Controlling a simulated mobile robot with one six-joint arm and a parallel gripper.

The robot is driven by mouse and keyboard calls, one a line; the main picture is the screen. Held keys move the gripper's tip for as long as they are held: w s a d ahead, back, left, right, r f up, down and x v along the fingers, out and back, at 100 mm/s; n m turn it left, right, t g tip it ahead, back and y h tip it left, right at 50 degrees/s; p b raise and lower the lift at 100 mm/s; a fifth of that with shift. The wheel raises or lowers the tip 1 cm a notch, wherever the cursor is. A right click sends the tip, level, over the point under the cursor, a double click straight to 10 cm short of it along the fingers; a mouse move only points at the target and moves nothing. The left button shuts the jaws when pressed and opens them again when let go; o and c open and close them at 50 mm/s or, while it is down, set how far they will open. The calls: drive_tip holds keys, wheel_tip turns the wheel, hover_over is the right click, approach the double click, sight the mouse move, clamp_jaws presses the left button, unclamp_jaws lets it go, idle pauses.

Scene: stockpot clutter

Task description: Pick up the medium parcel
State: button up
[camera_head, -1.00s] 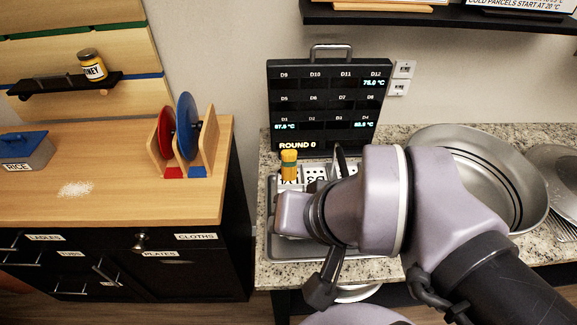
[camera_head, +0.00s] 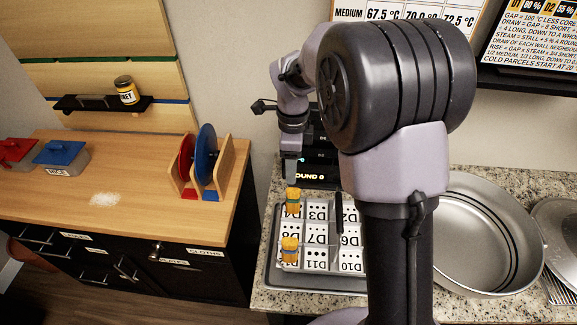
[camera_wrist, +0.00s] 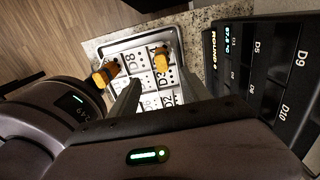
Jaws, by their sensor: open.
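A grey tray (camera_head: 272,268) on the granite counter holds white blocks or cells labelled D3, D4, D7, D8, D11 and others, some with black dots. I cannot tell which, if any, is the medium parcel. Two yellow-orange upright pieces stand along the tray's left side, a back one (camera_head: 293,200) and a front one (camera_head: 289,248). My gripper (camera_head: 290,178) is above the back left of the tray, pointing down. In the wrist view my gripper (camera_wrist: 160,78) is open and empty, with the tray (camera_wrist: 125,38) beyond its fingers. My arm hides the tray's right part.
A black display panel (camera_head: 318,178) reading "ROUND 0" stands behind the tray, close to my gripper. A large steel pot (camera_head: 470,235) stands to the right. At left a wooden counter (camera_head: 130,220) holds a rack with red and blue discs (camera_head: 206,150) and lidded boxes (camera_head: 62,152).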

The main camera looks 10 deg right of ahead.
sight(291, 191)
wheel_tip(291, 191, down, 12)
drive_tip(key=b, duration=0.2)
drive_tip(key=shift+a+r+b, duration=0.1)
drive_tip(key=shift+r+b, duration=0.05)
drive_tip(key=shift+b, duration=0.25)
drive_tip(key=f, duration=0.1)
drive_tip(key=f+b, duration=0.1)
drive_tip(key=f, duration=0.3)
drive_tip(key=shift+w+d, duration=0.1)
drive_tip(key=shift+d, duration=0.25)
drive_tip(key=shift+c, duration=0.3)
drive_tip(key=shift+r, duration=0.1)
clamp_jaws()
